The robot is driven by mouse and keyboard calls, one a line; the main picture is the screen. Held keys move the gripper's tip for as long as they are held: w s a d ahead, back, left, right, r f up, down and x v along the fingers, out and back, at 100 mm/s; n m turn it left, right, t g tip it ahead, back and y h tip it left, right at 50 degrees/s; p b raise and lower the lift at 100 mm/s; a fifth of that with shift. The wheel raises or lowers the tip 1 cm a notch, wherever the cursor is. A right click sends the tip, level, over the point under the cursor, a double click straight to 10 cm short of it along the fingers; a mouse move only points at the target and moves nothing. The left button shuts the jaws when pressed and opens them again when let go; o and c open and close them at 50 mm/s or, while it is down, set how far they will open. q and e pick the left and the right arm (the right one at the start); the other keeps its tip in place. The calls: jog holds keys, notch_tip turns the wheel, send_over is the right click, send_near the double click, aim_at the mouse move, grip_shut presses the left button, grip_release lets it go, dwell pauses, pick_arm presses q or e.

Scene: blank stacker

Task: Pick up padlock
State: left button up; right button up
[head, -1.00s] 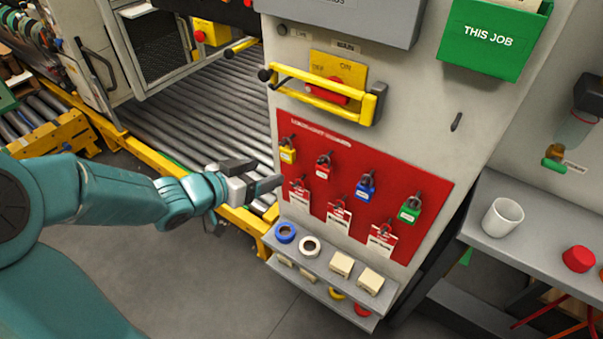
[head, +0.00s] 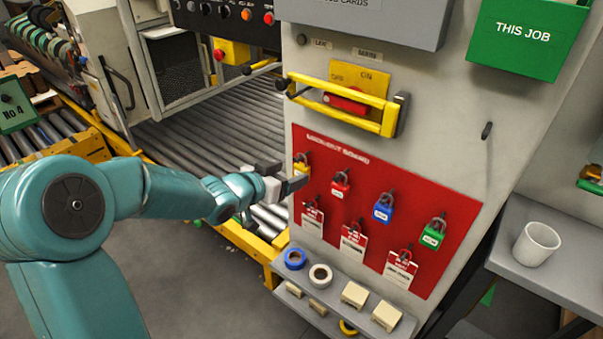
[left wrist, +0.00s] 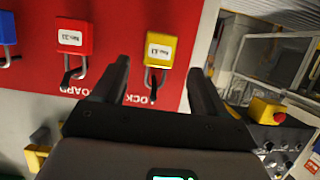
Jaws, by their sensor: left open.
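Padlocks hang in a row on a red board (head: 337,155). The yellow padlock (head: 301,165) is at the left end, partly hidden in the head view by my left gripper (head: 296,178). In the left wrist view the picture is upside down, and the yellow padlock (left wrist: 160,49) appears between the two open fingers (left wrist: 158,68), apart from both. The red padlock (head: 340,183), the blue padlock (head: 383,207) and the green padlock (head: 433,231) hang further right. The red one (left wrist: 74,36) also shows in the left wrist view.
Red-and-white tags (head: 354,243) hang below the padlocks. A shelf (head: 325,292) under the board holds tape rolls and beige blocks. A roller conveyor (head: 195,125) lies behind my left arm.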

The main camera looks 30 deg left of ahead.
pick_arm(q)
jog(key=x, duration=0.4)
jog(key=shift+w+d, duration=0.1)
jog(key=shift+w, duration=0.05)
jog(key=c, duration=1.2)
jog(key=shift+r, duration=0.6)
jog(key=p, duration=0.2)
send_near(299, 170)
jog(key=s+f, duration=0.1)
jog(key=s, duration=0.8)
jog(key=shift+a+f, duration=0.35)
